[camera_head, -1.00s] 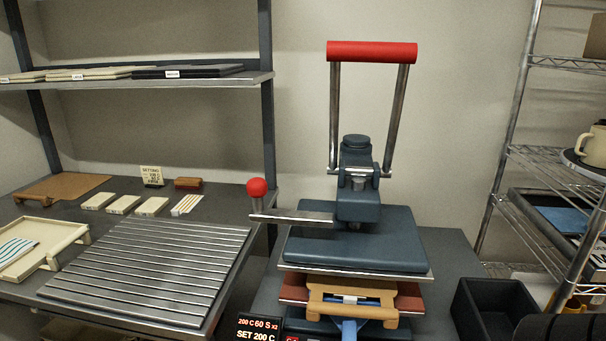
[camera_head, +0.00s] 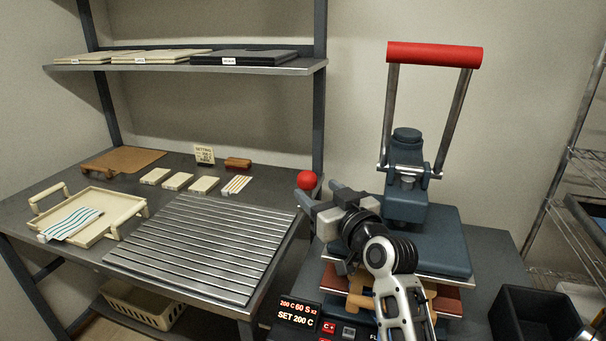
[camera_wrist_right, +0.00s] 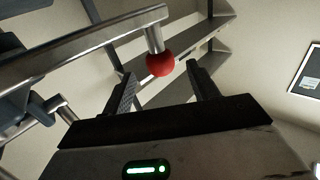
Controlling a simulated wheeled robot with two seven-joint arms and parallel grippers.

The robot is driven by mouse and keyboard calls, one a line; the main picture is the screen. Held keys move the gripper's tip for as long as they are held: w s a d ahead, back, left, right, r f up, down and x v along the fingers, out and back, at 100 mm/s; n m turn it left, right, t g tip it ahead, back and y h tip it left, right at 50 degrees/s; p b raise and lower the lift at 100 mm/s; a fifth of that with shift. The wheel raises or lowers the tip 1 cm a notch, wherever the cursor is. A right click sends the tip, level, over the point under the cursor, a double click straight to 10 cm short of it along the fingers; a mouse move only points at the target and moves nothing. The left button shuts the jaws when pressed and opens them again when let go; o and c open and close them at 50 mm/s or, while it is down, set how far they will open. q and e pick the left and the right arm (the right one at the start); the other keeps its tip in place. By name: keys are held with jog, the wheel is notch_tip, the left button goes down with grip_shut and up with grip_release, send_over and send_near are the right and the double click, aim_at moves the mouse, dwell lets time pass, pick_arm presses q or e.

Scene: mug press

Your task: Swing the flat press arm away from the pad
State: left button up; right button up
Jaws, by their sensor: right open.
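The press (camera_head: 408,175) stands right of centre in the head view, with its tall red-topped lever handle (camera_head: 434,55) upright. Its flat blue upper plate (camera_head: 445,250) lies over a red-brown lower layer (camera_head: 447,302), so the pad's top is hidden. A red ball knob (camera_head: 307,180) sits on the side arm, a metal bar (camera_wrist_right: 80,50) that my gripper mostly hides in the head view. My right gripper (camera_head: 317,194) is open at the knob. In the wrist view the knob (camera_wrist_right: 160,64) shows between the two fingers, apparently untouched. My left gripper is out of view.
A ribbed metal rack (camera_head: 205,245) and a cream tray (camera_head: 85,213) lie on the left table. A shelf post (camera_head: 320,100) rises close behind the knob. A black bin (camera_head: 535,315) stands right of the press. A display (camera_head: 299,312) sits in front.

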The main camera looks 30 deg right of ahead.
aim_at(303, 178)
jog(key=w, duration=0.7)
jog(key=shift+w+d+p, duration=0.25)
jog(key=shift+d+p, duration=0.05)
jog(key=c, duration=1.2)
jog(key=shift+f, duration=0.1)
grip_shut()
